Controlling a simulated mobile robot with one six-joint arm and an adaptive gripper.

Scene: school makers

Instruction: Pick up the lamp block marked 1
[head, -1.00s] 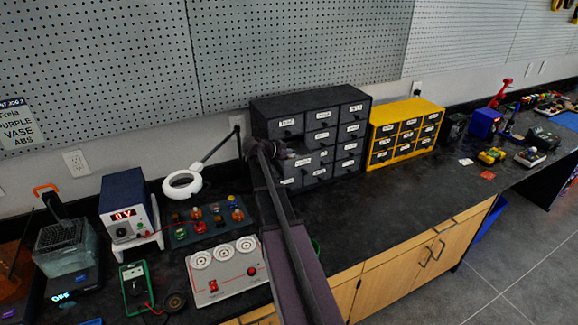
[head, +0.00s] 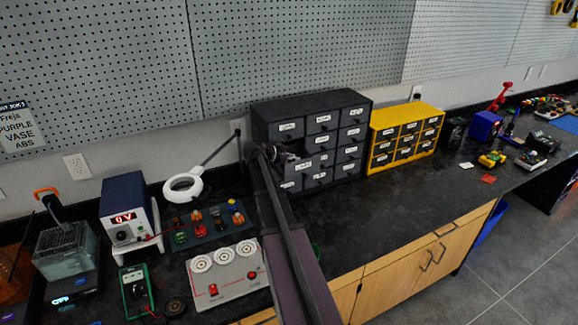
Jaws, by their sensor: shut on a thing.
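My gripper (head: 292,157) is at the left column of the dark drawer cabinet (head: 312,105), partly behind my own arm. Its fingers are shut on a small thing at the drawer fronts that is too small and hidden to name. Several small lamp blocks (head: 215,211) with orange, red and green parts stand on a dark board (head: 225,236) on the bench, left of my arm. Their marks are too small to read, so I cannot tell which is marked 1.
A white ring lamp (head: 183,188) on a jointed arm stands behind the board. A grey panel (head: 229,278) with three round dials lies in front of it. A power supply (head: 127,205) is at left. A yellow drawer cabinet (head: 410,112) stands right of the dark one. The bench (head: 400,195) is clear at centre right.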

